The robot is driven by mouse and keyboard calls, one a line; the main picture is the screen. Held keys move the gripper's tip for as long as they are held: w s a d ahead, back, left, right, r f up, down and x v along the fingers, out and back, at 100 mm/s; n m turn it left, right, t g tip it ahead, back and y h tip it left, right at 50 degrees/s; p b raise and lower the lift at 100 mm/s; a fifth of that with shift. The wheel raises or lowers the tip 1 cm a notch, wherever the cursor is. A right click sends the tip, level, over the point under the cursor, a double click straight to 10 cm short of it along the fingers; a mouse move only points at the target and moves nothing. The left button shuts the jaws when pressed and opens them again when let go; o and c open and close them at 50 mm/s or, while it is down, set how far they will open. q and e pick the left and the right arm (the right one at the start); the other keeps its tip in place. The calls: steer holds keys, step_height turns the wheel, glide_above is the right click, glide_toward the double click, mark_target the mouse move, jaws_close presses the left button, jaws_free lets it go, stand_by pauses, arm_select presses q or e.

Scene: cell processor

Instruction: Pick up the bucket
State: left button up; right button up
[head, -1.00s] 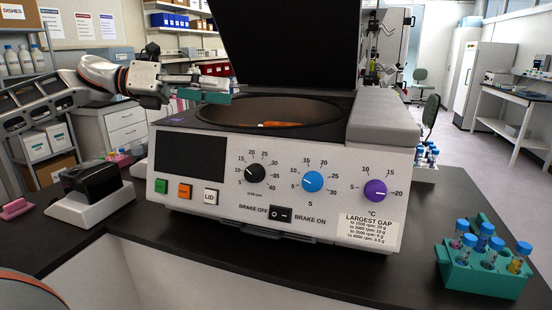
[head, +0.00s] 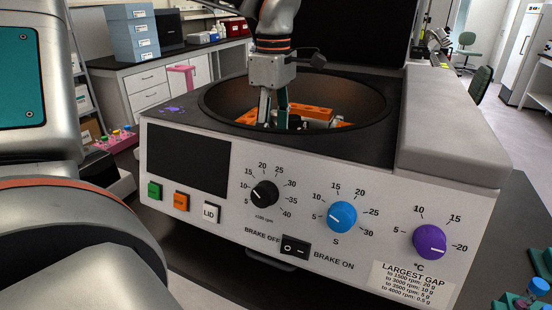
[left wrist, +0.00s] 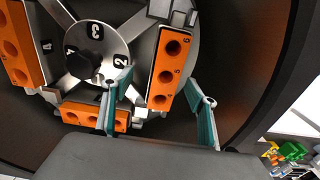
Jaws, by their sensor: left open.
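Metal buckets with orange tube inserts sit around the hub inside the centrifuge bowl. In the left wrist view, one bucket (left wrist: 169,77) lies between the spread teal fingers of my left gripper (left wrist: 158,78), with a gap on each side. Another bucket (left wrist: 15,48) is at the left edge and a third (left wrist: 93,116) is at the bottom, partly behind the left finger. In the head view my left gripper (head: 273,117) reaches down into the bowl, open and empty, beside an orange insert (head: 303,112). My right gripper is out of view.
The rotor hub (left wrist: 92,50) carries printed numbers. The bowl rim (head: 215,112) surrounds my gripper closely. The raised dark lid (head: 365,45) stands behind. A blue-capped tube (head: 537,287) shows at bottom right.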

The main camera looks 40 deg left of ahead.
arm_select(q)
steer(key=f, duration=0.4)
steer(key=s+f, duration=0.1)
steer(key=f, duration=0.1)
steer(key=shift+d, duration=0.2)
steer(key=shift+f, duration=0.7)
steer(key=shift+r, duration=0.1)
steer(key=c, duration=1.4)
